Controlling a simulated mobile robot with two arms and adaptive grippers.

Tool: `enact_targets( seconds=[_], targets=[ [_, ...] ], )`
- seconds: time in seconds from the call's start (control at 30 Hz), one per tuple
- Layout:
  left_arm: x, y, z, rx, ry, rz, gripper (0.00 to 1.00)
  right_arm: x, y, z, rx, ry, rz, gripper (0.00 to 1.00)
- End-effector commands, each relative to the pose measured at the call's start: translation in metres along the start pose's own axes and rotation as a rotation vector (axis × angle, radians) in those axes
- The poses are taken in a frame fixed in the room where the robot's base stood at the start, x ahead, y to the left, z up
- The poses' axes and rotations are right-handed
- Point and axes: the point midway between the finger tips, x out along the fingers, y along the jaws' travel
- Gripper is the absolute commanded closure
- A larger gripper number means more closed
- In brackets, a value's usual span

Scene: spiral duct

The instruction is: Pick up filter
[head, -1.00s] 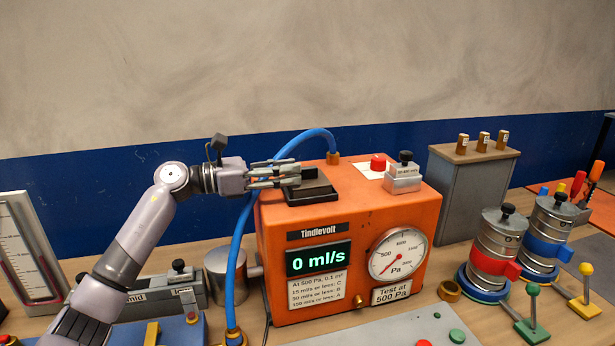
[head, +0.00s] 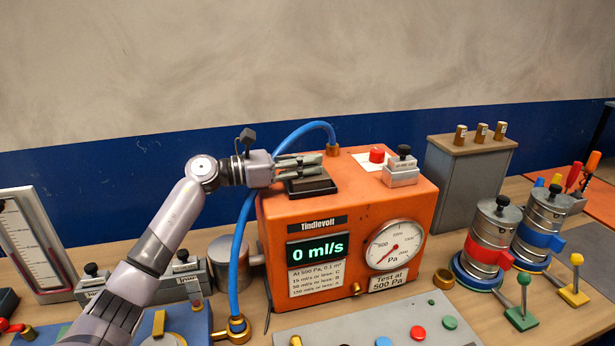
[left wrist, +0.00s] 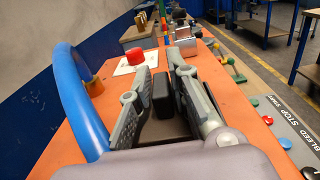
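My left gripper (head: 299,166) is over the top of the orange test machine (head: 345,215), at a black holder (head: 312,186). In the left wrist view its fingers (left wrist: 162,92) are apart, with a black block (left wrist: 162,92) between them. Small gaps seem to show, and I cannot tell whether either finger touches it. What lies under the block is mostly hidden by the fingers. A grey block with a black knob and a small label (head: 401,170) sits on the machine's right side. I cannot read which part is named filter. My right gripper is not in view.
A blue hose (head: 240,250) arches behind my left gripper to the machine top. A red button (head: 376,155) stands behind the holder. A grey box with brass pegs (head: 470,180) and metal canisters (head: 490,240) stand to the right. Labelled grey boxes (head: 185,275) lie to the left.

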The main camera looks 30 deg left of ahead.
Motion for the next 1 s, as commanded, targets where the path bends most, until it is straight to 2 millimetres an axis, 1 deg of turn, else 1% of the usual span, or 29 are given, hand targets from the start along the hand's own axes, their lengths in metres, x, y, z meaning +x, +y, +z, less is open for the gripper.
enact_targets(
  seconds=[0.03,0.2,0.23,0.77,0.87,1.0],
  targets=[
    [0.000,0.000,0.000,0.000,0.000,0.000,0.88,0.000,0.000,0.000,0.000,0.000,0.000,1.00],
    [0.000,0.000,0.000,0.000,0.000,0.000,0.99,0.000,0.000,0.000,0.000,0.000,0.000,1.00],
    [0.000,0.000,0.000,0.000,0.000,0.000,1.00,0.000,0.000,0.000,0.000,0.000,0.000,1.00],
    [0.000,0.000,0.002,0.001,-0.001,0.000,1.00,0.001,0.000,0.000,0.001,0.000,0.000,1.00],
    [0.000,0.000,0.006,0.003,-0.001,0.000,1.00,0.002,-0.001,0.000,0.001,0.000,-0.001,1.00],
    [-0.001,0.001,0.022,0.006,-0.002,0.001,1.00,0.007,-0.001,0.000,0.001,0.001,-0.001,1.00]
  ],
)
